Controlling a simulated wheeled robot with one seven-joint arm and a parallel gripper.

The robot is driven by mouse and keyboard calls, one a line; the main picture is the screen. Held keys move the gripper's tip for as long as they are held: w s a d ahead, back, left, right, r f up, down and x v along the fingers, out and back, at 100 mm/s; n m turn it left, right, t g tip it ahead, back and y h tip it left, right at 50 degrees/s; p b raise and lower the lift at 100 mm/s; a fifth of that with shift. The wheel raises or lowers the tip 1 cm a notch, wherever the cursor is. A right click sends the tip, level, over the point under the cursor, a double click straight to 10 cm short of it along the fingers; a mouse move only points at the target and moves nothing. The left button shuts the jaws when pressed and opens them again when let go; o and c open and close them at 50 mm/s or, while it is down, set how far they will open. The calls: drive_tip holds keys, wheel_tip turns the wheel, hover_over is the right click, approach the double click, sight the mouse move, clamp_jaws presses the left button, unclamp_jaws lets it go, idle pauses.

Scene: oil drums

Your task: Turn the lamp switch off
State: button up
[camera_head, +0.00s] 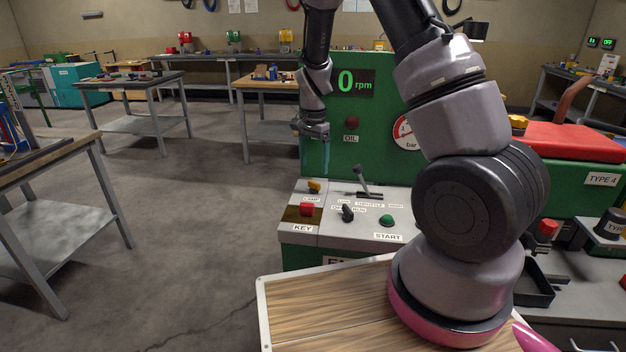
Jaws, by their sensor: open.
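My arm covers the right part of the machine.
On the panel are a red KEY part (307,209), a dark knob (347,212), a throttle lever (363,182) and a green START button (387,220). The upright panel (320,100) behind carries a 0 rpm display (352,82).

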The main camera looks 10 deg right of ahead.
sight(314, 182)
wheel_tip(314, 182, down, 6)
drive_tip(key=shift+f, duration=0.1)
clamp_jaws()
drive_tip(key=c, duration=1.4)
unclamp_jaws()
drive_tip(key=shift+o, duration=0.2)
drive_tip(key=shift+n, duration=0.4)
drive_tip(key=n, duration=0.5)
drive_tip(key=shift+d+n, duration=0.1)
drive_tip(key=shift+n, duration=0.2)
drive_tip(key=n, duration=0.5)
drive_tip(key=shift+n, duration=0.3)
drive_tip(key=o, duration=1.4)
drive_tip(key=shift+c, duration=0.2)
